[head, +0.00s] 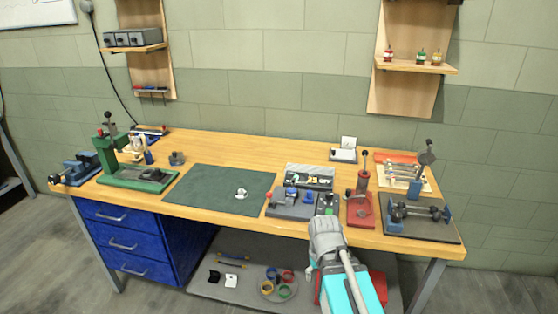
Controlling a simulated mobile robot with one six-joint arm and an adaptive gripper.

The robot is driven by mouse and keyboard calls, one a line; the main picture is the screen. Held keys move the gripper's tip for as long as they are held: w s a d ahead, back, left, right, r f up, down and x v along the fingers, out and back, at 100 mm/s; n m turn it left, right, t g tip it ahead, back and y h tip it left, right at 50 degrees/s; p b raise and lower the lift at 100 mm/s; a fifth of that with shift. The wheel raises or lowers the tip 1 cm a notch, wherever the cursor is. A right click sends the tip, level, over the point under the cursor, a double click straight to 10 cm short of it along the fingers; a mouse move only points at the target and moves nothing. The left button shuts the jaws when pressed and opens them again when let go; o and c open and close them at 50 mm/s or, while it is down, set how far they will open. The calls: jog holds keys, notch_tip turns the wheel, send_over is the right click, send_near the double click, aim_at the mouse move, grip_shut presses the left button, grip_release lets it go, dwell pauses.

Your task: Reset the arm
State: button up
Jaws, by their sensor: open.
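My arm reaches up from the bottom right of the head view, with a grey and turquoise link in front of the bench. My gripper (327,205) is at its far end, over the front edge of the workbench (240,147), close to a grey device with a green button. It is small and partly hidden behind my own wrist. I see nothing held in it. I cannot tell whether it touches the device.
A green press (137,178) and a blue vise (80,169) stand at the left. A dark green mat (215,185) holds a small white part. A red press (361,208) and a dark fixture plate (425,229) stand at the right. A lower shelf holds coloured rings.

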notch_tip(320, 180, up, 7)
jog(key=p, duration=0.6)
jog(key=shift+s+m, duration=0.3)
dwell(2.6)
